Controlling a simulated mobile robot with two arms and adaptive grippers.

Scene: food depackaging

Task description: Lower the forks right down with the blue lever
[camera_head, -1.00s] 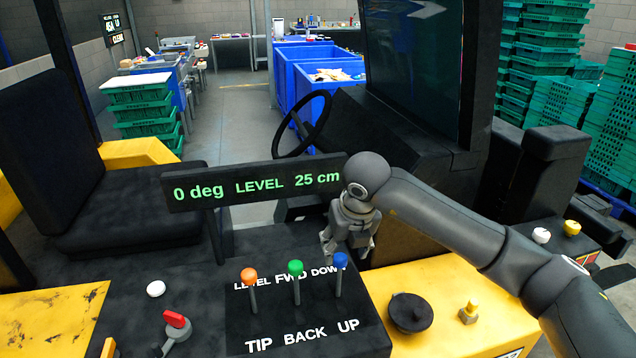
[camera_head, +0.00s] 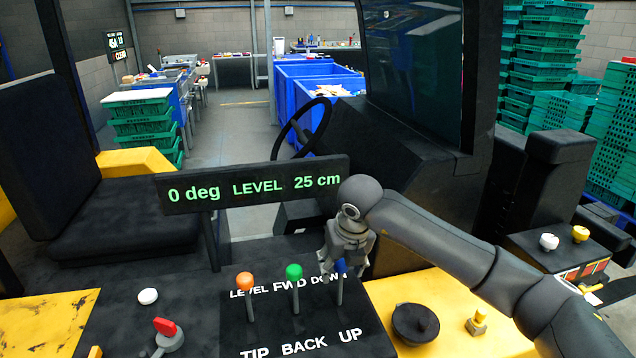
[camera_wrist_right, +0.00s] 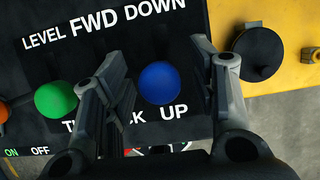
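The blue lever (camera_head: 340,268) stands at the right of the lever panel, between the words DOWN and UP. Its round knob (camera_wrist_right: 159,83) lies between the two fingers of my right gripper (camera_wrist_right: 160,85) in the wrist view, with a gap on both sides. My right gripper (camera_head: 346,258) is open and partly covers the knob in the head view. The green lever (camera_head: 294,274) and the orange lever (camera_head: 245,283) stand to its left. The display (camera_head: 252,186) reads 0 deg, LEVEL, 25 cm. The forks are not visible, and my left gripper is not in view.
The green knob (camera_wrist_right: 56,99) is close outside the left finger in the wrist view. A black round knob (camera_head: 415,323) and a yellow knob (camera_head: 477,321) sit right of the panel. A steering wheel (camera_head: 304,128) and red switch (camera_head: 166,330) are nearby.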

